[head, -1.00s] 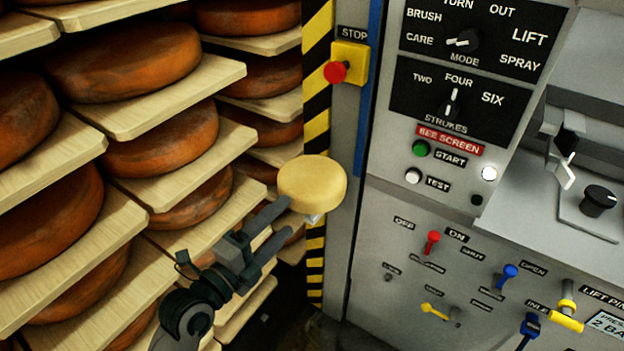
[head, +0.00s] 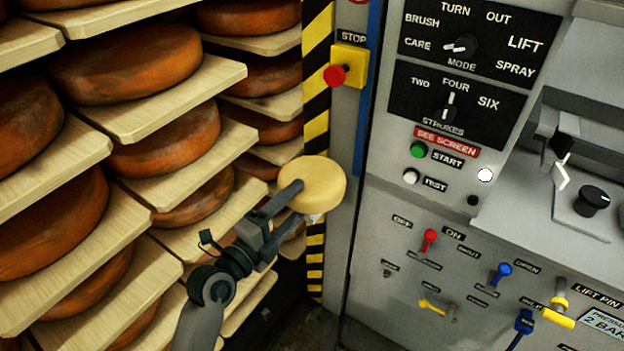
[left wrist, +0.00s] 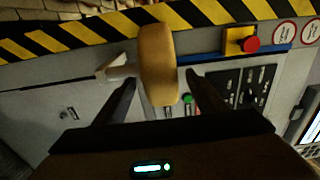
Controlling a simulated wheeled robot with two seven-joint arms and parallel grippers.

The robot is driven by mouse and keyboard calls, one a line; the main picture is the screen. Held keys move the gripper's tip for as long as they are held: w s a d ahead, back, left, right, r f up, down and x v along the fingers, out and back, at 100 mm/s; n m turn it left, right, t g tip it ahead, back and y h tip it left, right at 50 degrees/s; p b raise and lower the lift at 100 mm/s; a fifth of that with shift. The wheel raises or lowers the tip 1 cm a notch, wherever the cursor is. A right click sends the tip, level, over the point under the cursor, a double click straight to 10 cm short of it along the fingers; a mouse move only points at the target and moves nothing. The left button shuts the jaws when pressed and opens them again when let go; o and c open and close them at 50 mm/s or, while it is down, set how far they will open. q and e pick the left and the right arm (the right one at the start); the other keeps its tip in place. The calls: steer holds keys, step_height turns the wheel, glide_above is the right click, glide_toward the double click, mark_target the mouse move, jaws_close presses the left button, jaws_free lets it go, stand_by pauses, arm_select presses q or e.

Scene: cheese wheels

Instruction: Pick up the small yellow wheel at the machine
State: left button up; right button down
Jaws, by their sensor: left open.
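The small yellow wheel (head: 316,187) sits at the machine's left edge, in front of the striped post, on a small light support whose lower part just shows beneath it. My left gripper (head: 296,203) is at the wheel's lower left, one finger overlapping its left side in the head view. In the left wrist view the wheel (left wrist: 157,65) stands edge-on between and beyond the two open fingers (left wrist: 160,88), with a gap on each side. Whether a finger touches it I cannot tell. My right gripper is not in view.
Shelves with large orange-brown cheese wheels (head: 125,65) fill the left, close to my left arm. The machine's panel (head: 400,215) with knobs, buttons and levers is on the right. A red stop button (head: 335,75) is on the post above the wheel.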

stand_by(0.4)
arm_select(q)
jaws_close()
steer(key=shift+r, duration=0.15)
steer(key=shift+w+r, duration=0.1)
steer(key=shift+r, duration=0.1)
steer(key=s+d+r+b, duration=0.2)
steer(key=s+d+r, duration=0.6)
steer(key=r, duration=0.2)
steer(key=shift+d+r+b, duration=0.2)
steer(key=shift+r+b, duration=0.1)
steer(key=shift+r, duration=0.05)
steer(key=shift+s, duration=0.1)
stand_by(0.6)
